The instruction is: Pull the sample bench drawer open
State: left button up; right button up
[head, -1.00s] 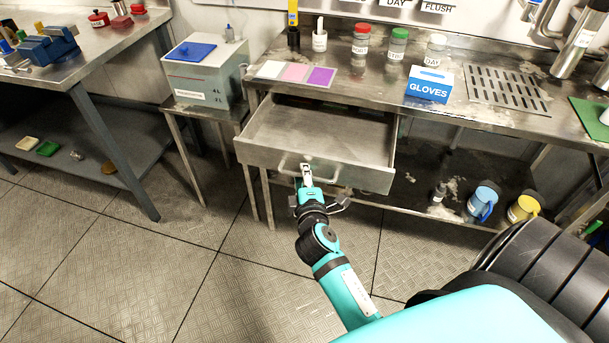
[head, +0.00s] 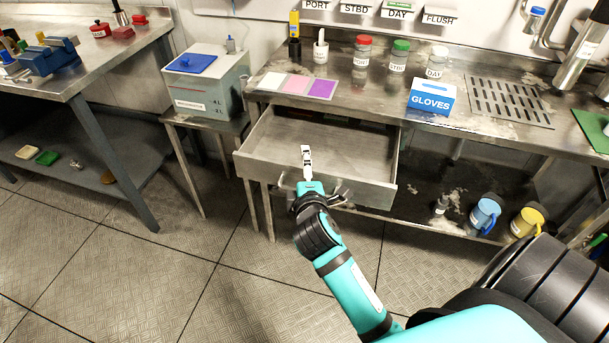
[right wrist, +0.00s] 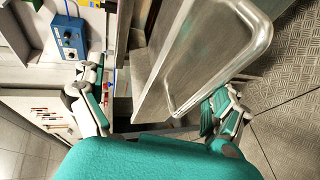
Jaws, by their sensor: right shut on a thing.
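The sample bench drawer (head: 345,178) is pulled out under the steel bench, and its inside looks mostly bare. Its looped metal handle (right wrist: 228,72) is on the front panel. My right gripper (head: 307,158) is at the drawer front, with a pale finger showing above the front's top edge. In the right wrist view, the drawer's front edge and the handle lie between its two spread fingers. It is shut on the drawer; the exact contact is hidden. My left gripper is not in view.
A blue and white gloves box (head: 432,97), several jars and a metal drain grate (head: 508,102) are on the bench top. A grey box with a blue lid (head: 193,62) stands left of the drawer. Blue (head: 484,213) and yellow jugs are on the lower shelf. The floor in front is clear.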

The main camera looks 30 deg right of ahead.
jog(key=shift+r, duration=0.6)
jog(key=shift+c, duration=0.5)
jog(key=shift+s+a+r, duration=0.1)
jog(key=shift+s+r, duration=0.1)
jog(key=shift+s, duration=0.05)
jog(key=shift+c, duration=0.7)
jog(key=shift+s+a, duration=0.35)
jog(key=shift+s, duration=0.2)
jog(key=shift+c, duration=0.6)
jog(key=shift+s+a+r+p, duration=0.1)
jog(key=shift+s+r+p, duration=0.05)
jog(key=shift+s+p, duration=0.15)
jog(key=c, duration=0.6)
jog(key=shift+s+a, duration=0.15)
jog(key=shift+s, duration=0.25)
jog(key=shift+c, duration=0.8)
jog(key=f+v, duration=0.2)
jog(key=v, duration=1.5)
jog(key=shift+s+a+f, duration=0.25)
jog(key=shift+s, duration=0.3)
